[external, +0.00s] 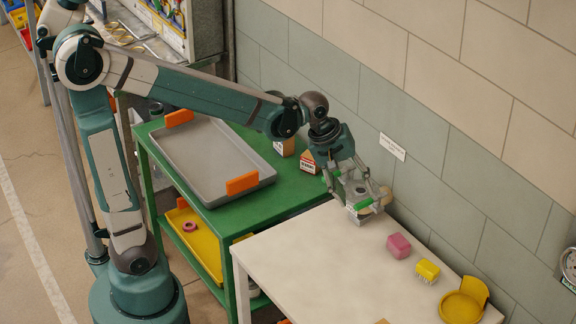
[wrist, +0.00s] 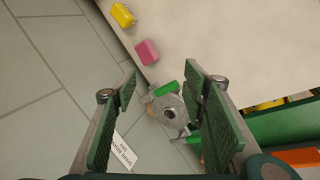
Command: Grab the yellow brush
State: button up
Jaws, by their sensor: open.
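The yellow brush (external: 427,271) with pale bristles lies on the white table (external: 320,262) near its wall-side edge. It also shows in the wrist view (wrist: 123,14) at the top left, beyond my fingertips. My gripper (external: 358,187) is open above the far end of the white table, up and left of the brush in the external view. In the wrist view, my gripper (wrist: 162,85) has its fingers spread with a grey metal part with green pieces (wrist: 170,108) showing between them. Nothing is visibly held; I cannot tell whether the fingers touch that part.
A pink block (external: 398,245) lies between my gripper and the brush. A yellow round dish with an upright back (external: 462,305) stands beyond the brush. The tiled wall (external: 470,170) runs close along the table. A grey tray (external: 205,160) with orange handles sits on the green cart.

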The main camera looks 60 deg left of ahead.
jog(key=w+d+f+n+g+h+p, duration=0.1)
jog(key=w+d+f+n+p, duration=0.1)
jog(key=w+d+f+n, duration=0.45)
jog(key=n+g+p, duration=0.2)
send_near(428, 265)
notch_tip(428, 265, down, 2)
jog(key=shift+d+f+n+h, duration=0.3)
jog(key=shift+f+h, duration=0.1)
jog(key=shift+f, duration=0.1)
jog(key=shift+b+x, duration=0.4)
jog(key=shift+x, duration=0.85)
jog(key=shift+b+x, duration=0.8)
jog(key=shift+x, duration=1.85)
jog(key=shift+w, duration=0.1)
